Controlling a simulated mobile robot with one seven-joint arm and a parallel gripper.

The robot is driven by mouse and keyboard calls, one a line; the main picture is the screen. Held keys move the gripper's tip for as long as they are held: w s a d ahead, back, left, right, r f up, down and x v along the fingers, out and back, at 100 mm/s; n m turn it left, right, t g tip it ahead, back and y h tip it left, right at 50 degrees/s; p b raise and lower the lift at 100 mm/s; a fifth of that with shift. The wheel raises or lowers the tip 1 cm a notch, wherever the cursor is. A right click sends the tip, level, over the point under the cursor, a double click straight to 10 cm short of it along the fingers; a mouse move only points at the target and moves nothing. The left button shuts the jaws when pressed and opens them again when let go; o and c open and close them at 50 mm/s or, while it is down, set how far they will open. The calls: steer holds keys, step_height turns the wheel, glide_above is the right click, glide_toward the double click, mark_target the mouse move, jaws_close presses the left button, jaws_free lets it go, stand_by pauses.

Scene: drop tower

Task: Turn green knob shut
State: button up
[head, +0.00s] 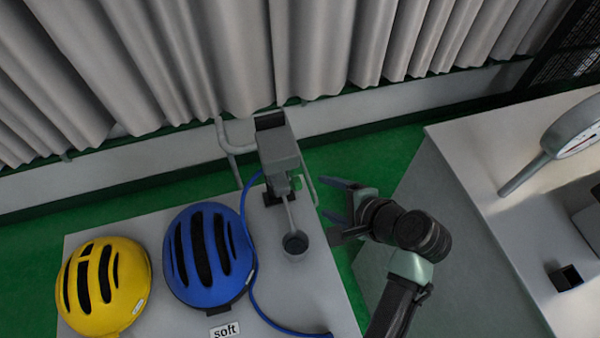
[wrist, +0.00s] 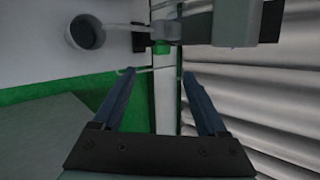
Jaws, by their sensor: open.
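The green knob (head: 297,183) is a small green piece on the right side of a grey upright device (head: 279,150). In the wrist view a small green patch, which looks like the knob (wrist: 161,47), shows beside the device (wrist: 228,22), beyond my fingertips. My gripper (head: 335,210) is open and empty, to the right of the device and apart from it. In the wrist view my two blue fingers (wrist: 160,72) are spread with a clear gap between them. The knob's turn position is too small to tell.
A dark cup (head: 295,243) sits under the device's thin arm, on a white table (head: 180,317). A blue helmet (head: 207,283), a yellow helmet (head: 88,310), a blue hose (head: 256,300) and a "soft" label (head: 225,331) lie left. A white counter (head: 500,215) stands right; green floor lies between.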

mark_target(300, 185)
steer(key=x, duration=1.3)
steer(key=shift+w+r, duration=0.1)
jaws_close()
